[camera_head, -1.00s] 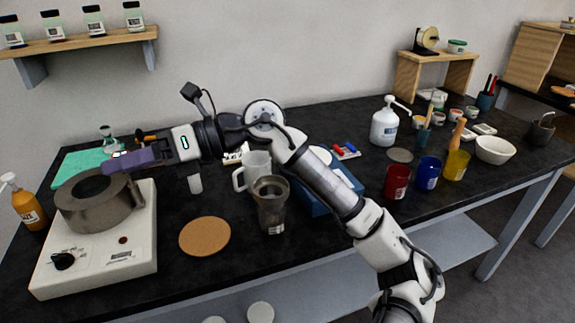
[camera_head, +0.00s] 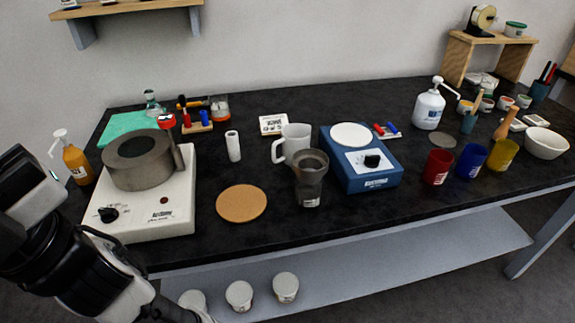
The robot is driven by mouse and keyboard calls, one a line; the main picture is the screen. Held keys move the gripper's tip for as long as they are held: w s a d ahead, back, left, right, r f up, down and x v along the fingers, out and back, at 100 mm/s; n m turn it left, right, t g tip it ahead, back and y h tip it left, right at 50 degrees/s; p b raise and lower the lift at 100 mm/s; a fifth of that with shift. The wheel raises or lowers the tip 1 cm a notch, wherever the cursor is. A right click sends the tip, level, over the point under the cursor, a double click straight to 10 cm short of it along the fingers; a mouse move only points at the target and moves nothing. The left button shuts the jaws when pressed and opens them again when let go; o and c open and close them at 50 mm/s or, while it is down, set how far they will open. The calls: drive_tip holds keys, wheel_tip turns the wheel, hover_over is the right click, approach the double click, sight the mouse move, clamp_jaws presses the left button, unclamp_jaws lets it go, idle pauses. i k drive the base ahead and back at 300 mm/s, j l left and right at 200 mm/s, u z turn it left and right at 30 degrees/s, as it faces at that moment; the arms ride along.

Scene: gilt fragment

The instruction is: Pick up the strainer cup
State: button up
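A dark grey, partly see-through cup (camera_head: 310,180), flared at the top and with a small label near its base, stands upright on the black table; it looks like the strainer cup. It is just in front of a white mug (camera_head: 292,143) and left of a blue hot-plate-like device (camera_head: 370,180). Whether it holds a strainer inside I cannot tell. My arm enters at the lower left, and its gripper end is outside the picture. Nothing of mine is near the cup.
A cork mat (camera_head: 242,203) lies left of the cup. A white hot plate (camera_head: 150,215) with a grey ring-shaped pot (camera_head: 140,165) stands at left. Red (camera_head: 437,168), blue (camera_head: 470,162) and yellow (camera_head: 501,156) cups stand at right. The table front before the cup is clear.

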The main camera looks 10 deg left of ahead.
sight(307, 153)
drive_tip(key=u, duration=1.25)
drive_tip(key=k+l+u, duration=0.2)
drive_tip(key=l, duration=0.15)
drive_tip(key=k+l+u, duration=0.25)
drive_tip(key=l, duration=0.35)
